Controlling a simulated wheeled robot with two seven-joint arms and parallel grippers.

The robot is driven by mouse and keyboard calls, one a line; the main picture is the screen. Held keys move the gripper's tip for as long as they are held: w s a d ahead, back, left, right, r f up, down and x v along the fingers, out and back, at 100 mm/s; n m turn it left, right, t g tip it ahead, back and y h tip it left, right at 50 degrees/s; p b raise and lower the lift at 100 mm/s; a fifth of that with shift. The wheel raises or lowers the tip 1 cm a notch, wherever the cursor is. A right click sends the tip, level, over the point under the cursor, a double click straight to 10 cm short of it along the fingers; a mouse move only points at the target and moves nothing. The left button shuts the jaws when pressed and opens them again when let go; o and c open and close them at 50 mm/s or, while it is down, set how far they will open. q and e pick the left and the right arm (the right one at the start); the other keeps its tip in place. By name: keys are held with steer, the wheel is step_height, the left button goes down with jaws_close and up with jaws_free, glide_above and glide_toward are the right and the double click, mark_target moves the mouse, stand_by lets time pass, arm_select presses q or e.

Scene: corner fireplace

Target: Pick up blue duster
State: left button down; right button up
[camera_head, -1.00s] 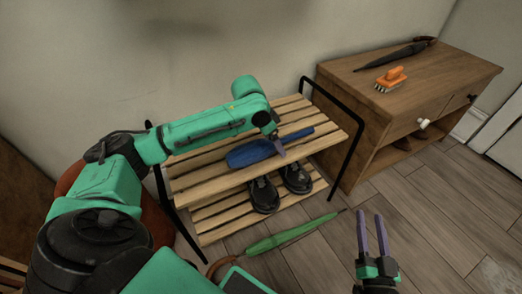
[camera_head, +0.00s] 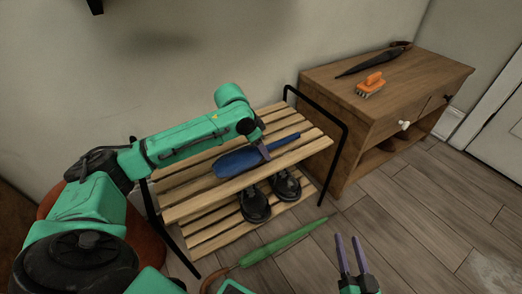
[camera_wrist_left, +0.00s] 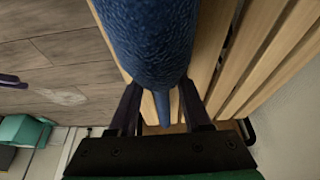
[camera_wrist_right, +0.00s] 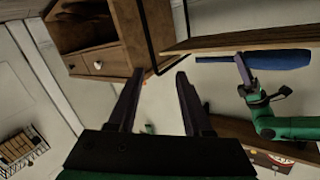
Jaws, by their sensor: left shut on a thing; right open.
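The blue duster (camera_head: 238,162) lies along the top of the slatted wooden rack (camera_head: 188,209); I cannot tell whether it is lifted off the slats. My left gripper (camera_head: 264,151) reaches over the rack from the left and is shut on the duster where its handle meets the wide blue head. In the left wrist view the duster head (camera_wrist_left: 150,40) fills the top middle, with its thin handle between the fingers. My right gripper (camera_head: 350,255) is open and empty, low in front of the rack; its parted fingers also show in the right wrist view (camera_wrist_right: 155,88).
Black shoes (camera_head: 256,206) stand on the rack's lower shelf. A green umbrella (camera_head: 285,243) lies on the floor in front. A wooden cabinet (camera_head: 340,98) at right holds an orange brush (camera_head: 370,84) and a dark umbrella (camera_head: 372,63). Black rails rise at the rack's ends.

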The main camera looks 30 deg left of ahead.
arm_select(q)
steer(key=shift+r+p, duration=0.4)
steer(key=shift+r, duration=0.55)
arm_select(e)
steer(key=s+f+g, duration=0.3)
steer(key=s+f, duration=0.3)
steer(key=f, duration=0.1)
arm_select(q)
step_height(320, 180, up, 17)
steer(key=p, duration=0.8)
arm_select(e)
step_height(320, 180, up, 8)
steer(key=d+n+g+h, duration=0.1)
steer(key=g, duration=0.1)
steer(key=shift+s+d+g, duration=0.15)
steer(key=shift+g, duration=0.25)
